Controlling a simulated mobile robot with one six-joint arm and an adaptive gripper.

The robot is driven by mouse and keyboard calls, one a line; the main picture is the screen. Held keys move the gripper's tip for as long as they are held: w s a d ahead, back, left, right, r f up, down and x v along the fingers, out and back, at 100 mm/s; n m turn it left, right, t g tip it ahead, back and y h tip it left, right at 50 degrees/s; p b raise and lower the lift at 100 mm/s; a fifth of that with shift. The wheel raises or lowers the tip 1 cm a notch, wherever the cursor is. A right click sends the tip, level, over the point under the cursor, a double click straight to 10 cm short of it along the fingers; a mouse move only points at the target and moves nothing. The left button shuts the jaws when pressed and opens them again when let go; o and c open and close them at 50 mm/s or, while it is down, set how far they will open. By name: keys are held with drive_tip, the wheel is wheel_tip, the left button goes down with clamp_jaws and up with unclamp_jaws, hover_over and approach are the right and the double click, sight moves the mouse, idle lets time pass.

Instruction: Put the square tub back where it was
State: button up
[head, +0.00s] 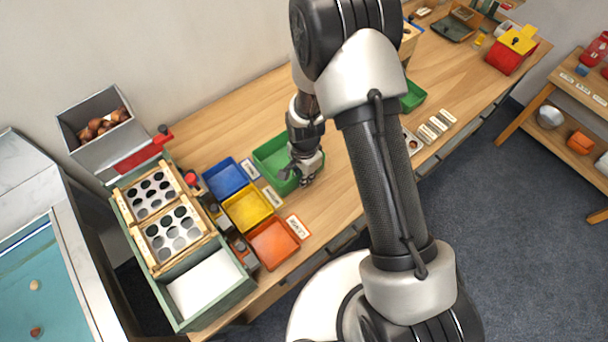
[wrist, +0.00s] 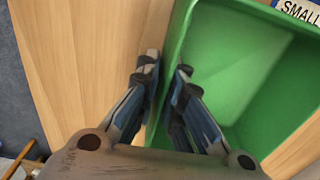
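A green, straight-sided tub (head: 267,147) stands on the wooden bench, right of the blue bin. I cannot tell for sure that it is the square tub. It looks empty and fills the right of the wrist view (wrist: 255,85). My gripper (head: 303,180) is at the tub's right side, pointing down. In the wrist view its fingers (wrist: 167,68) straddle the tub's wall, one outside and one inside. A gap shows between the fingertips, and the outer finger appears apart from the wall. My arm and gripper hide part of the tub in the head view.
Blue (head: 225,178), yellow (head: 247,208) and orange (head: 273,244) bins stand close on the left. A sorter with perforated plates (head: 152,193) and a chestnut hopper (head: 88,103) are beyond. Another green tub (head: 413,96) stands behind my arm. Bare bench lies right of my gripper.

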drive_tip(key=o, duration=0.3)
drive_tip(key=shift+r, duration=0.1)
wheel_tip(320, 180, up, 22)
drive_tip(key=d+n+t+p, duration=0.1)
drive_tip(key=d+n+p, duration=0.1)
drive_tip(key=p, duration=0.2)
drive_tip(key=s+d+r+n+t, duration=0.1)
drive_tip(key=s+d+r+n, duration=0.15)
drive_tip(key=r, duration=0.35)
drive_tip(key=s+d+r+n, duration=0.1)
drive_tip(key=s+d+r, duration=0.1)
drive_tip(key=s+r, duration=0.3)
drive_tip(key=s+d+r+n, duration=0.1)
drive_tip(key=s+r+n, duration=0.1)
drive_tip(key=s+r, duration=0.1)
drive_tip(key=s+d+r+n+t, duration=0.1)
drive_tip(key=s+r, duration=0.2)
drive_tip(key=s, duration=0.2)
drive_tip(key=s+d+r+n+t, duration=0.1)
drive_tip(key=s+r+n, duration=0.1)
drive_tip(key=s+r, duration=0.1)
drive_tip(key=shift+s+d+n, duration=0.35)
drive_tip(key=shift+s+d, duration=0.05)
drive_tip(key=shift+s, duration=0.2)
